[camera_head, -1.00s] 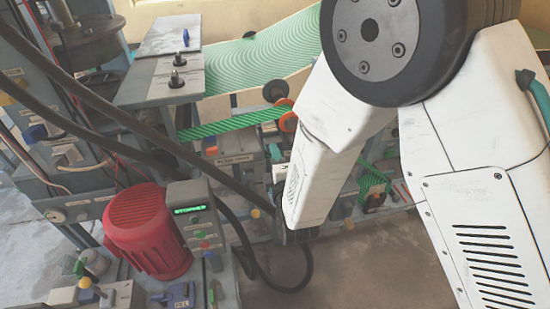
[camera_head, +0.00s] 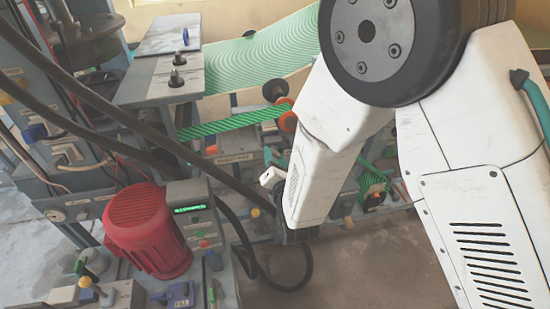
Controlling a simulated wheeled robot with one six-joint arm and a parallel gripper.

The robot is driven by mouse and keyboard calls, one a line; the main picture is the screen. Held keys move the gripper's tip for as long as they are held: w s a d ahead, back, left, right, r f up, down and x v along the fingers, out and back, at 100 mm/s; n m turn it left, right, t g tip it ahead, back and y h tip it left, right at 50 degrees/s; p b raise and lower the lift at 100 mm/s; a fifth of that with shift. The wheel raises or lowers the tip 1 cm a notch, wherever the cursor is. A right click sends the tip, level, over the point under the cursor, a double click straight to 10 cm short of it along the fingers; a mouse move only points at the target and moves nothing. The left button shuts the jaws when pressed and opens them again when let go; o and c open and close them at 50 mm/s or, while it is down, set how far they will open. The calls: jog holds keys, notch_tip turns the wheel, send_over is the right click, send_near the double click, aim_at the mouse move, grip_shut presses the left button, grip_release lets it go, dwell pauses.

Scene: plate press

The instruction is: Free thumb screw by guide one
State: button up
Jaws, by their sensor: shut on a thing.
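My white arm crosses the centre and right of the head view, and its forearm link hides part of the press behind it. The fingertips of my gripper do not show. A small white part juts out at the forearm's left edge; I cannot tell whether it belongs to my wrist. Orange guide rollers (camera_head: 288,121) carry the green striped web (camera_head: 235,123) left of my forearm. I cannot pick out the thumb screw or tell which guide is guide one. Small labelled grey blocks (camera_head: 233,160) sit below the web.
A red motor (camera_head: 147,230) and a control box with a green display (camera_head: 190,207) stand at the lower left. Thick black cables (camera_head: 130,120) cross the left side. Bare floor (camera_head: 345,265) shows at lower centre.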

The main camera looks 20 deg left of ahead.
jog(key=shift+f+n, duration=0.1)
jog(key=shift+n, duration=0.5)
jog(key=shift+s, duration=0.1)
jog(key=o, duration=1)
jog(key=v, duration=0.7)
jog(key=shift+s+d, duration=0.15)
jog(key=shift+s, duration=0.2)
